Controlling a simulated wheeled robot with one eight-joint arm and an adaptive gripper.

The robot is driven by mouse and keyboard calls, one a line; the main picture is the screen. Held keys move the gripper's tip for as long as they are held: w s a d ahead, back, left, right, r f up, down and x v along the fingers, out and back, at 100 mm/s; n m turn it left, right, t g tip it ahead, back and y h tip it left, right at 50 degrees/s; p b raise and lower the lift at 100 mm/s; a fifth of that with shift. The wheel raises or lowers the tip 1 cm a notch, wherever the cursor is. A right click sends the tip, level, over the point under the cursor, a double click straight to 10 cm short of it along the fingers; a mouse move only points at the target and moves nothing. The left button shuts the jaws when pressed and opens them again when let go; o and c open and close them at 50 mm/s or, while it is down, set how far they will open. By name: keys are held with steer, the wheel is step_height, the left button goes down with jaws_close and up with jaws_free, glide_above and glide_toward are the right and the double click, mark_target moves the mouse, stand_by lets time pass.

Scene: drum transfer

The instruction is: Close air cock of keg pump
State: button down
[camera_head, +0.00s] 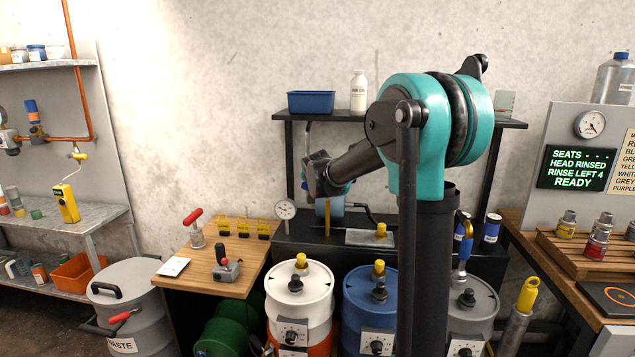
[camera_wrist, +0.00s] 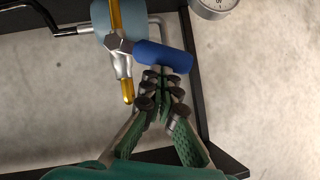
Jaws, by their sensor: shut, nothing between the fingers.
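The keg pump shows in the wrist view as a grey-blue body (camera_wrist: 118,30) with a yellow rod through it and a metal fitting below. The air cock has a blue handle (camera_wrist: 163,56), lying roughly crosswise to the right of the fitting. My gripper (camera_wrist: 162,78) is shut and empty, its fingertips right at the lower side of the blue handle. I cannot tell whether they touch it. In the head view the pump body (camera_head: 331,209) stands on the black bench at the back, partly hidden by my arm, and the gripper's fingertips cannot be made out.
A dial gauge (camera_head: 285,208) stands left of the pump. A black shelf (camera_head: 420,120) with a blue bin (camera_head: 311,102) and white bottle (camera_head: 358,91) is above. White (camera_head: 299,287) and blue (camera_head: 368,300) drums stand in front. A wooden table (camera_head: 215,265) is at left.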

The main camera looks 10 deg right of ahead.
steer(key=shift+w+a+f+n+g+h, duration=0.2)
steer(key=shift+a+f+n+g+h, duration=0.1)
steer(key=shift+a+f+n+h, duration=0.55)
steer(key=shift+f, duration=0.2)
